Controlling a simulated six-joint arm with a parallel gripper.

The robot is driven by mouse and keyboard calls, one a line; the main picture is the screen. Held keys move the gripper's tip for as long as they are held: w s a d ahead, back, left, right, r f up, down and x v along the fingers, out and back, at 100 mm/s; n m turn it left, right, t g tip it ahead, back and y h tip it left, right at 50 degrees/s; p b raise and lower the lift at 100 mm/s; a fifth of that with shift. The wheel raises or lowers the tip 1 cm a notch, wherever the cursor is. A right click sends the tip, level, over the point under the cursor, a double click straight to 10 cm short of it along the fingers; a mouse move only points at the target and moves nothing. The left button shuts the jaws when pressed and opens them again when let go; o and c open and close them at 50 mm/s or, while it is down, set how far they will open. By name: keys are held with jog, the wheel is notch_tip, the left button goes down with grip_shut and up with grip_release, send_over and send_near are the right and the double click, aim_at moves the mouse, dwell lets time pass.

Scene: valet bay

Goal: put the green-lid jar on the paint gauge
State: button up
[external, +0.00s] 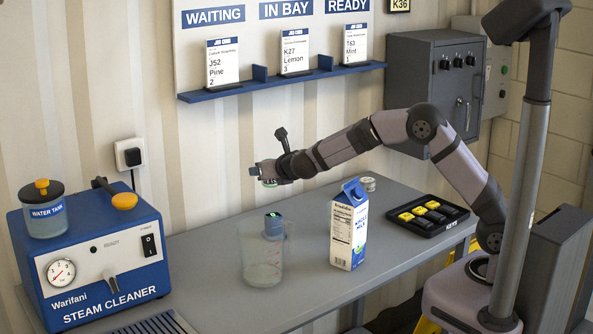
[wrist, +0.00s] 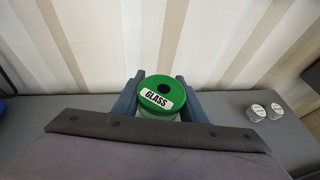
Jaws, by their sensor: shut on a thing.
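The green-lid jar (wrist: 160,96) has a round green lid with a dark spot and a "GLASS" label. My gripper (wrist: 159,92) is shut on it, with one dark finger on either side. In the external view my gripper (external: 262,172) is in the air above the bench, near the wall; only a little of the jar shows there.
The clear jug (external: 258,265) and a milk carton (external: 348,232) stand on the grey bench (external: 215,262). A key tray (external: 428,222) lies to the right, a small tin (external: 368,184) behind the carton. The steam cleaner (external: 95,258) fills the left end. A card shelf (external: 280,80) is above.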

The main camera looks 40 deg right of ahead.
aim_at(275, 215)
notch_tip(275, 215, down, 9)
jog(key=d+m+h+p, duration=0.1)
jog(key=shift+f+h, duration=0.15)
jog(key=shift+h, duration=0.15)
dwell(0.9)
jog(key=shift+d+f, duration=0.1)
jog(key=shift+f, duration=0.1)
jog(key=o, duration=1.1)
jog(key=shift+g, duration=0.3)
jog(key=shift+r, duration=0.15)
jog(key=b+v, duration=0.1)
jog(key=v, duration=0.3)
jog(key=shift+s+r+b, duration=0.1)
jog(key=shift+s+b, duration=0.2)
notch_tip(275, 215, up, 7)
jog(key=shift+s+r+b, duration=0.15)
jog(key=shift+b, duration=0.2)
